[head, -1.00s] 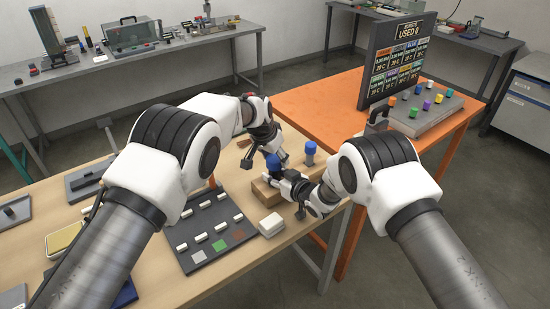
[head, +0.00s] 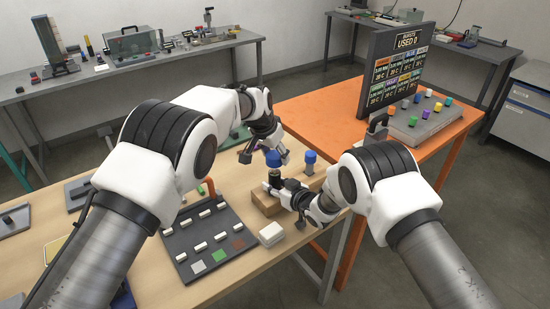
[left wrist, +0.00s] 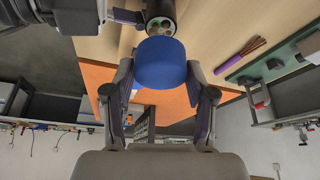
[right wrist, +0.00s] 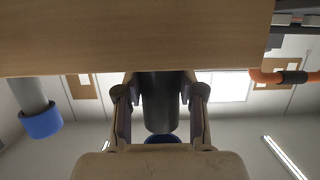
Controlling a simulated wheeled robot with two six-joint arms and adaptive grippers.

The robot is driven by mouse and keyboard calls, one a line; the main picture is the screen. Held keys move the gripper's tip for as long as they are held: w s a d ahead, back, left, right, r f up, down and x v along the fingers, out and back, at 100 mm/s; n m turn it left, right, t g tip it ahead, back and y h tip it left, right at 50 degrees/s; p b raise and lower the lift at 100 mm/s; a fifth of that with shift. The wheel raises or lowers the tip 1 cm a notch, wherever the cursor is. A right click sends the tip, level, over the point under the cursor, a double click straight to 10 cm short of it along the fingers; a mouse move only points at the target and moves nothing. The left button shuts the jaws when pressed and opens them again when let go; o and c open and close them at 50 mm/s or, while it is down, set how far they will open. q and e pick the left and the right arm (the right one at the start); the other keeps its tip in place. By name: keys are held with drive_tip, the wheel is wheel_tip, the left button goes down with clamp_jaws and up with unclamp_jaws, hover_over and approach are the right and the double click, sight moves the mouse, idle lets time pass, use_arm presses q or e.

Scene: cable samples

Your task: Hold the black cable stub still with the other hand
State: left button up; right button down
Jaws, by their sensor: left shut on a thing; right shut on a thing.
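The black cable stub (head: 274,174) stands upright at the wooden block (head: 264,207). My right gripper (head: 270,186) is shut around it from the side; the black barrel shows between the fingers in the right wrist view (right wrist: 160,100). My left gripper (head: 266,156) is shut on a blue cap (head: 273,158) just above the stub. In the left wrist view the cap (left wrist: 161,64) sits between the fingers, and the stub's cut end (left wrist: 160,25) shows bare cores beside it. The cap looks off the stub.
A second stub with a blue cap (head: 310,157) stands to the right on the block. A dark tray (head: 205,235) with white pieces and a small white block (head: 271,234) lie nearer. An orange table (head: 305,108) with a sign (head: 392,70) stands behind right.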

drive_tip(key=c, duration=0.6)
unclamp_jaws()
drive_tip(key=shift+f, duration=0.1)
drive_tip(key=shift+c, duration=0.2)
